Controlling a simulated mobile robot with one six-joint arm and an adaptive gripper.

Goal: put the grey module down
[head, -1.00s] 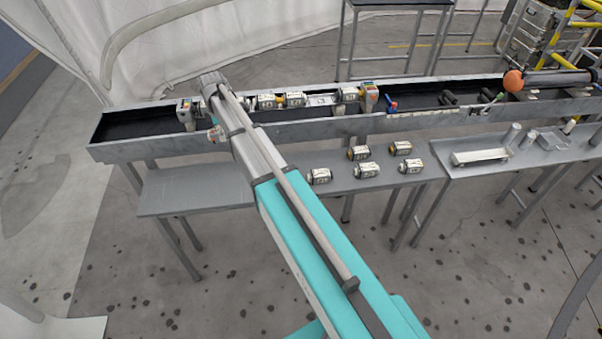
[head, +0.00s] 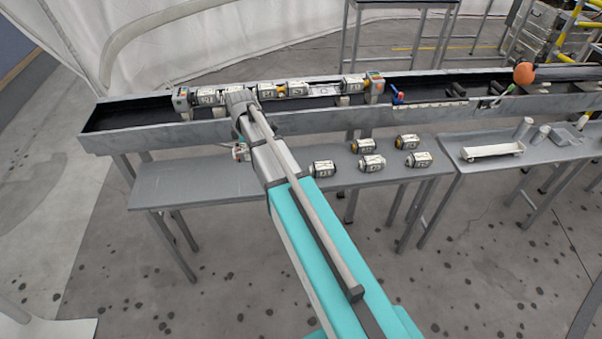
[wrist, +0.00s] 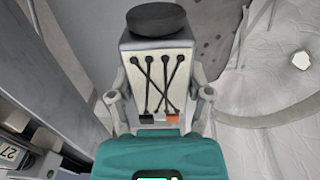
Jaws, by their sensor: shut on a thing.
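The grey module (wrist: 158,75) shows in the wrist view as a pale body with crossed black cords and a rounded black end. Small black, white and orange parts sit at its near end. My gripper (wrist: 160,95) is shut on it, one finger on each side. In the head view my arm reaches over the shelf to the trough. A small pale part with a bit of orange (head: 240,152) shows beside the arm, above the shelf; I cannot tell whether it is the module or my gripper. No contact between the module and a surface shows.
The long grey trough (head: 105,140) holds a row of labelled modules (head: 295,89). The lower shelf (head: 185,184) has several white modules (head: 372,162) right of my arm; its left part is bare. A white tray (head: 490,152) is further right. An orange ball (head: 523,73) is at the far right.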

